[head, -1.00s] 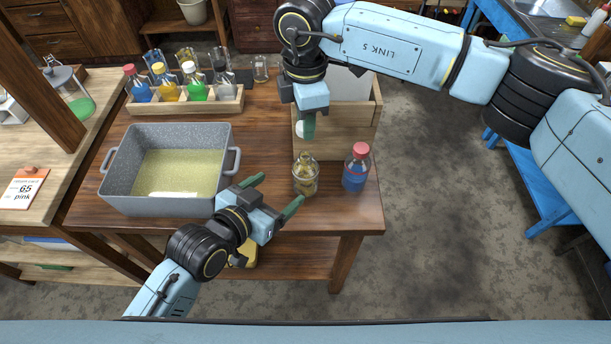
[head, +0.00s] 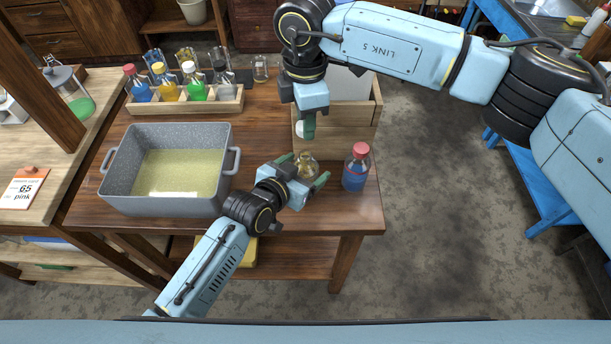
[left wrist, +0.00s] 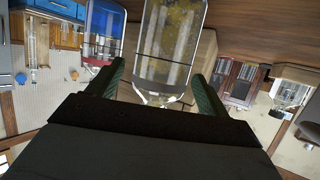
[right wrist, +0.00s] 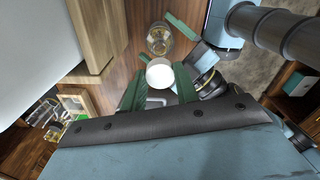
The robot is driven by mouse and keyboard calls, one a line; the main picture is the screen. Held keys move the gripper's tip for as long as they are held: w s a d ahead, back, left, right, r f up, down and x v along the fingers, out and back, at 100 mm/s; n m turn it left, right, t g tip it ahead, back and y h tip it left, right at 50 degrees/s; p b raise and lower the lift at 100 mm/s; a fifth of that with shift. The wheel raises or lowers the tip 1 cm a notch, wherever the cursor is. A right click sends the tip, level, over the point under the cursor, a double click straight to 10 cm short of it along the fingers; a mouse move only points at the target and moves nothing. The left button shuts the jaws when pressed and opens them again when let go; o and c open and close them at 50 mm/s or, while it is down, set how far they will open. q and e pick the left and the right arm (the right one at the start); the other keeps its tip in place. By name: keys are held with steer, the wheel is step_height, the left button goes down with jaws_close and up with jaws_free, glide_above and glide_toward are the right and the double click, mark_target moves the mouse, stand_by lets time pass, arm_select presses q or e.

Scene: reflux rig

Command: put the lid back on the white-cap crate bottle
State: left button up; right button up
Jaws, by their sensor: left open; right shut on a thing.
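The open glass bottle (head: 306,165) with yellowish contents stands upright near the table's front right edge. It also shows in the left wrist view (left wrist: 170,40) and the right wrist view (right wrist: 159,40). My left gripper (head: 303,172) is open, with its green fingers on either side of the bottle; I cannot tell whether they touch it. My right gripper (head: 309,130) points down behind and above the bottle and is shut on the white lid (right wrist: 160,74). The lid shows partly in the head view (head: 299,129), apart from the bottle.
A red-capped blue bottle (head: 356,167) stands close to the right of the open bottle. A wooden crate (head: 350,142) is just behind. A grey tub (head: 165,205) stands left, and a rack (head: 190,107) of several coloured bottles is at the back left.

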arm_select(q)
steer(key=shift+w+d, duration=0.15)
steer(key=shift+w, duration=0.05)
steer(key=shift+f, duration=0.1)
steer(key=c, duration=1.5)
arm_select(e)
steer(key=shift+f, duration=2.5)
